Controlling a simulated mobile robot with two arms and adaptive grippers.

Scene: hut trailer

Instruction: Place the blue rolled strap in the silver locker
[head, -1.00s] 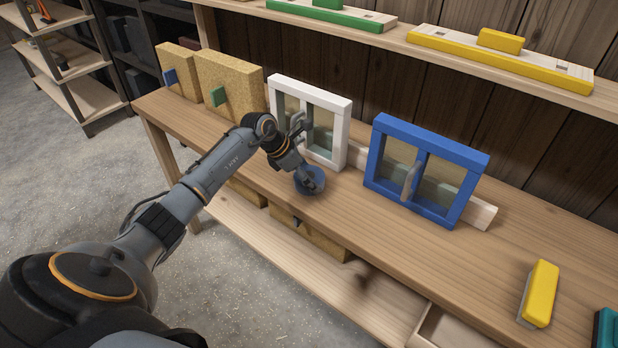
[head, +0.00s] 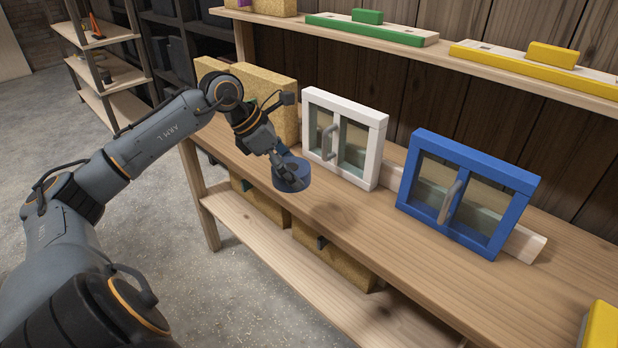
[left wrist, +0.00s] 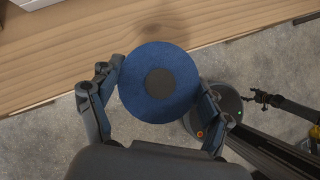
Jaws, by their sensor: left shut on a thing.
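The blue rolled strap (head: 291,176) is a round blue roll with a dark centre. My left gripper (head: 280,158) is shut on it and holds it above the front part of the wooden workbench (head: 345,225). In the left wrist view the strap (left wrist: 159,82) sits between the two fingers of the left gripper (left wrist: 158,90), with the bench edge and the floor behind it. The silver locker does not show in these frames.
A white-framed window (head: 343,138) and a blue-framed window (head: 466,192) stand on the bench. A yellow-handled block (head: 603,325) lies at the right. Open shelving (head: 105,60) stands at the far left, beyond clear floor.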

